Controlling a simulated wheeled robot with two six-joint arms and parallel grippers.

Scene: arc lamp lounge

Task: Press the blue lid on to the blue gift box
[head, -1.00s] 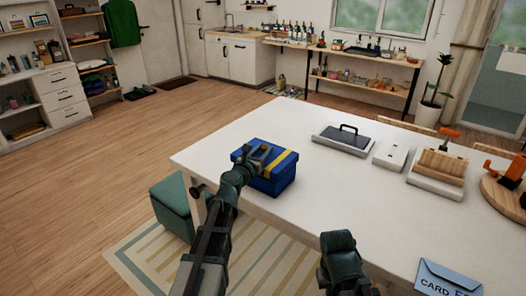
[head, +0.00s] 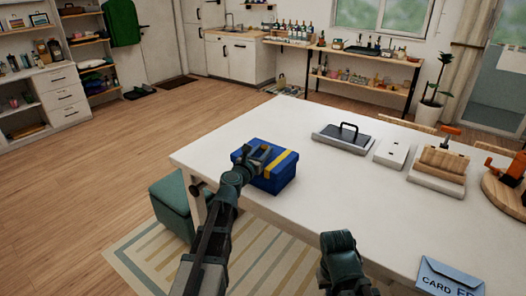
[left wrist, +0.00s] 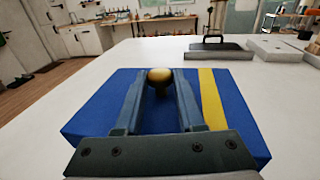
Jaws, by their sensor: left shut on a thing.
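The blue gift box (head: 274,186) stands on the white table near its left end. The blue lid (head: 284,165), with a yellow stripe, lies over the box top; I see no clear gap between them, but cannot tell how firmly it is seated. My left gripper (head: 259,155) is over the lid. In the left wrist view, its fingers (left wrist: 160,80) are shut on the lid's round gold knob (left wrist: 158,76), and the lid (left wrist: 95,105) fills the foreground. My right arm shows at the bottom middle, but its fingers are out of sight.
The white table (head: 330,215) is bare right of the box. A green stool (head: 172,205) is below the table's left end.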

